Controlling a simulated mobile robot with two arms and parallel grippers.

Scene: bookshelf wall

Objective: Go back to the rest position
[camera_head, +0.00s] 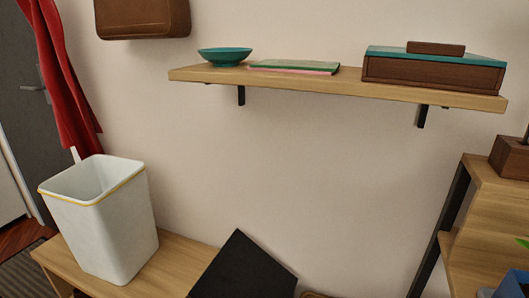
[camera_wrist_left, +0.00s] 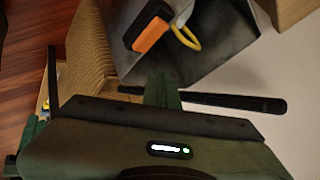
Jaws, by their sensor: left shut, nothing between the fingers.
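My left gripper (camera_wrist_left: 162,88) shows in the left wrist view, with its green fingers together and nothing between them. Beyond the fingertips is a grey surface, perhaps the inside of a container. An orange and black object (camera_wrist_left: 152,32) and a yellow loop (camera_wrist_left: 187,38) lie against it. Neither is held. Neither gripper shows in the head view, and my right gripper is in no view.
A white bin (camera_head: 105,225) stands on a wooden bench (camera_head: 180,265) at left. A dark panel (camera_head: 245,268) is low centre. A wall shelf (camera_head: 300,84) carries a teal bowl (camera_head: 224,56), thin books (camera_head: 295,66) and a brown box (camera_head: 430,72). A wooden rack (camera_head: 490,215) stands right.

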